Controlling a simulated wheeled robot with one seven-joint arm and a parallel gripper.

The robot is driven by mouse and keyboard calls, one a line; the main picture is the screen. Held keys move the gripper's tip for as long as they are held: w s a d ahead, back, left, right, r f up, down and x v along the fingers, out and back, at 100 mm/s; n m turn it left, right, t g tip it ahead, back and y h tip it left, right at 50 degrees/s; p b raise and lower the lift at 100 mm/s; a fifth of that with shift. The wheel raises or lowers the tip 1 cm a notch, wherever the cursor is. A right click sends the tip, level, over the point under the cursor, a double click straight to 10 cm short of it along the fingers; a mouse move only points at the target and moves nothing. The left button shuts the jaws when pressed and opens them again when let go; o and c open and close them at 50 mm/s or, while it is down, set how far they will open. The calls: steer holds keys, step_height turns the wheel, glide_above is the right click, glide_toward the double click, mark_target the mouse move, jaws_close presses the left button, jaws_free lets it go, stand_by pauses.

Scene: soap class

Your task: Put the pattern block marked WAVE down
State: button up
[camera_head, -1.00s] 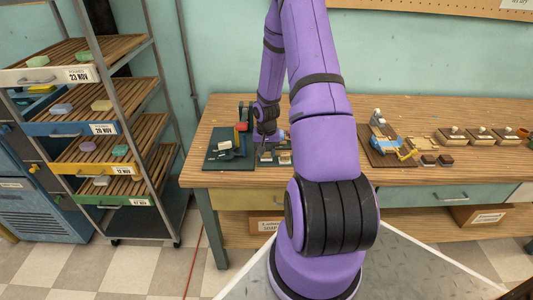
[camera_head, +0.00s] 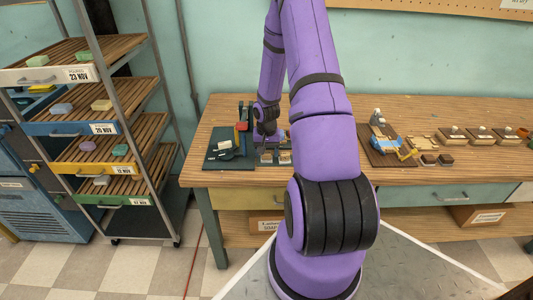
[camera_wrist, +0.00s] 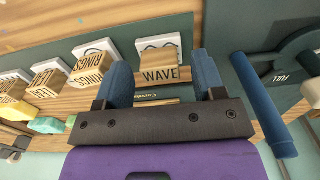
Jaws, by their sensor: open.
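The pattern block marked WAVE (camera_wrist: 160,74) is a small wooden block with black letters. In the wrist view it sits on a wooden ledge, in front of a white card with a dark pattern (camera_wrist: 159,43). My gripper (camera_wrist: 162,66) is open, with one blue finger on each side of the block. A gap shows on the right; on the left the finger is very close, and I cannot tell if it touches. In the head view my gripper is over the bench's left part, its fingers too small to make out.
A blue lever handle (camera_wrist: 263,105) and a dial marked FULL (camera_wrist: 285,76) are close on the right. A dark green board (camera_head: 230,160) lies left of my gripper on the bench (camera_head: 330,108).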

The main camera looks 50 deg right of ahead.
mark_target(266, 152)
step_height(266, 152, up, 12)
steer(key=shift+f, duration=0.25)
stand_by(0.4)
